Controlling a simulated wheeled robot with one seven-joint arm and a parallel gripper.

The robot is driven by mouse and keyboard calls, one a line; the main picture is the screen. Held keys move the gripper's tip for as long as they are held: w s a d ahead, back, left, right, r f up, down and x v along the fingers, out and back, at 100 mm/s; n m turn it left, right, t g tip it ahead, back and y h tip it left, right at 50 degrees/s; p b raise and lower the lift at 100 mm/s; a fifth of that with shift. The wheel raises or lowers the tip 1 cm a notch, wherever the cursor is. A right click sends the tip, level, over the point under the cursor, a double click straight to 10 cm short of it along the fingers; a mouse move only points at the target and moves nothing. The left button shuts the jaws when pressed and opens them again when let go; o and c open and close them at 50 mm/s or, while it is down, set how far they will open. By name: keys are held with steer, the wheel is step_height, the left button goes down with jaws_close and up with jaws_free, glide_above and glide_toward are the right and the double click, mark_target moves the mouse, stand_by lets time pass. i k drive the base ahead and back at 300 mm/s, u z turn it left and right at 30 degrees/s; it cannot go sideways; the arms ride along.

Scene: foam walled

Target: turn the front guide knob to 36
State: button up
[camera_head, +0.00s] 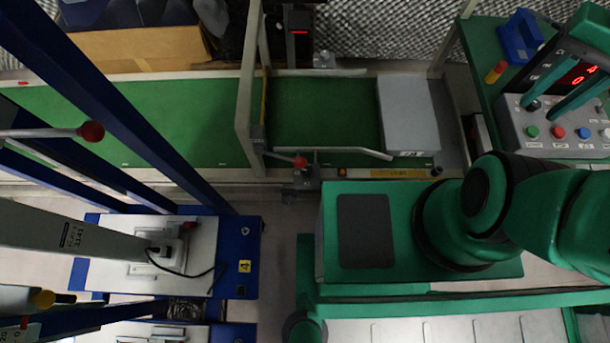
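A grey control box (552,141) stands at the upper right, with green, red and blue buttons along its front. A black panel with red lit digits (580,75) is behind it; I cannot read the number clearly. My gripper (542,109) seems to be the pair of green bars reaching down-left over this box. The bars are apart, with nothing visible between their tips. No marking tells which knob is the front guide knob, and no 36 is readable.
A green conveyor (325,112) with a grey block (408,116) crosses the top. A blue-framed machine with a white plate (140,245) stands at the left. A blue bin (519,38) and an orange-yellow item (496,72) lie near the control box. Bare floor shows at centre.

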mark_target(307, 172)
steer(key=k, duration=1.55)
steer(key=z, duration=0.5)
steer(key=i, duration=1.3)
steer(key=u, duration=1.65)
steer(key=i, duration=0.5)
steer(key=z, duration=0.15)
